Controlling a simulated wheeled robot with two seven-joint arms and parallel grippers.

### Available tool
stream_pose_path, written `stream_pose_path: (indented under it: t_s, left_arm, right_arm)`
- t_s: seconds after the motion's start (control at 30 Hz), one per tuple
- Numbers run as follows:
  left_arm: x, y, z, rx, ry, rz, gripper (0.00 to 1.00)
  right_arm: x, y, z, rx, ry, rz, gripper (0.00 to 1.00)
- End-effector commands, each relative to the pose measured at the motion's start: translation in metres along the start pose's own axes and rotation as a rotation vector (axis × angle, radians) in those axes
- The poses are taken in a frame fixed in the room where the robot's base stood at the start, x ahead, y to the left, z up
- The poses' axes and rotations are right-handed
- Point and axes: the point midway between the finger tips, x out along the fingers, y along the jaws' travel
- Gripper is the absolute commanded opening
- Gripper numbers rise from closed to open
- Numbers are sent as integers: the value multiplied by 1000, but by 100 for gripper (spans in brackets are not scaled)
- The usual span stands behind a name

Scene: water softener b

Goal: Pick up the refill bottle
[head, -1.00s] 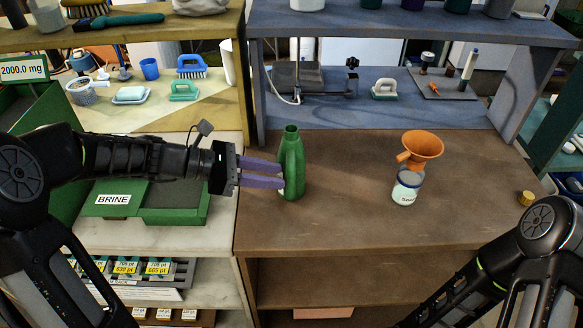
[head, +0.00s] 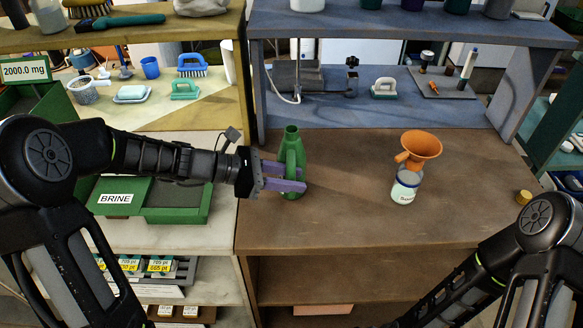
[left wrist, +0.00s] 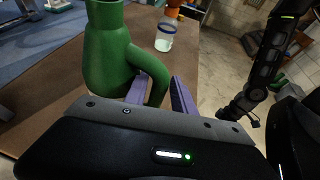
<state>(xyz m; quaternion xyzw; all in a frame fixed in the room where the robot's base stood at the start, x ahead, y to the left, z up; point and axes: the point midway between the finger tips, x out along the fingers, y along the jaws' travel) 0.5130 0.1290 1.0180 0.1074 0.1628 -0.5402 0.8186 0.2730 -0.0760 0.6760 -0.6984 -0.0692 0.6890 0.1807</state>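The green refill bottle (head: 292,155) stands upright near the left edge of the brown worktop. It has a narrow open neck and a side handle. My left gripper (head: 303,183) reaches in from the left at the bottle's lower half, its purple fingers overlapping the bottle in the head view. In the left wrist view the bottle (left wrist: 106,55) is close, and its handle lies between the two spread fingers (left wrist: 160,95). A gap shows beside the handle, so the gripper looks open. My right arm shows at the lower right, but its gripper is out of frame.
A small bottle (head: 404,189) with an orange funnel (head: 421,145) stands to the right on the worktop. A brass-coloured cap (head: 523,197) lies at the right end. A green BRINE box (head: 180,206) is at left. The worktop between the two bottles is clear.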

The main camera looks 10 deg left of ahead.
Motion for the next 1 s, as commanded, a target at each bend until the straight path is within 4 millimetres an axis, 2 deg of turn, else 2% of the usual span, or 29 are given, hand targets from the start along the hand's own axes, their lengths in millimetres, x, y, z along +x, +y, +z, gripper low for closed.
stream_pose_path:
  t_s: [0.27,0.63,1.0]
  left_arm:
    - [0,0,0,0,0,0,31]
    - [0,0,0,0,0,0,0]
    - [0,0,0,0,0,0,0]
  right_arm:
    - [0,0,0,0,0,0,36]
    - [0,0,0,0,0,0,36]
    - [0,0,0,0,0,0,36]
